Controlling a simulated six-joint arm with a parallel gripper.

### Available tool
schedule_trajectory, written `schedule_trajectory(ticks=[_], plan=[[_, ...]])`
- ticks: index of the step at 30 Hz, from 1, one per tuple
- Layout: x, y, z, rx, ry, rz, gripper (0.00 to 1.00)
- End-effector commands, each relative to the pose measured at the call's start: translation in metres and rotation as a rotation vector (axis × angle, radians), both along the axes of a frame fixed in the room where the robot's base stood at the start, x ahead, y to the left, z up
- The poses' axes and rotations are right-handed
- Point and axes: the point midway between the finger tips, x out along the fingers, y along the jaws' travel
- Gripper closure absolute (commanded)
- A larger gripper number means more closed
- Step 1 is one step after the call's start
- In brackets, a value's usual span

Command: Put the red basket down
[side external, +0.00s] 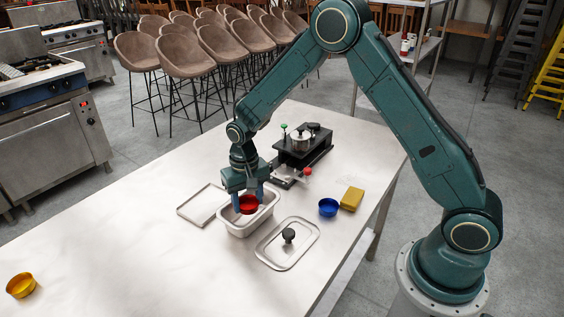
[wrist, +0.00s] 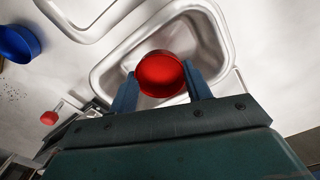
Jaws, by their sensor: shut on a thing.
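The red basket (side external: 249,204) is a small round red bowl, held between the two blue fingers of my gripper (side external: 250,200). In the wrist view the basket (wrist: 161,75) sits between the fingertips of my gripper (wrist: 160,85), one finger on each side. It is over or inside the mouth of a steel rectangular pan (side external: 262,225). The pan also shows behind the basket in the wrist view (wrist: 108,72). I cannot tell whether the basket touches the pan's floor. The basket's underside is hidden.
A flat steel tray (side external: 201,205) lies left of the pan; a lid with a black knob (side external: 288,236) lies right. A blue bowl (side external: 328,207), yellow sponge (side external: 352,198) and black apparatus (side external: 302,150) stand nearby. A yellow bowl (side external: 21,285) is far left, with bare table between.

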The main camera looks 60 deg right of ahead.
Motion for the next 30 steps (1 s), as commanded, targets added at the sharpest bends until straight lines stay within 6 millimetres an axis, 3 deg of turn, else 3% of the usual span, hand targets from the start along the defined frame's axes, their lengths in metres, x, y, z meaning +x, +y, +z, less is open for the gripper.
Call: schedule_trajectory(ticks=[12, 27, 28, 30], plan=[[-0.001, 0.000, -0.040, -0.001, 0.004, 0.000, 0.73], [0.000, 0.000, -0.045, 0.000, 0.001, 0.000, 0.73], [0.000, 0.000, -0.045, 0.000, 0.001, 0.000, 0.47], [0.000, 0.000, -0.045, 0.000, 0.001, 0.000, 0.34]])
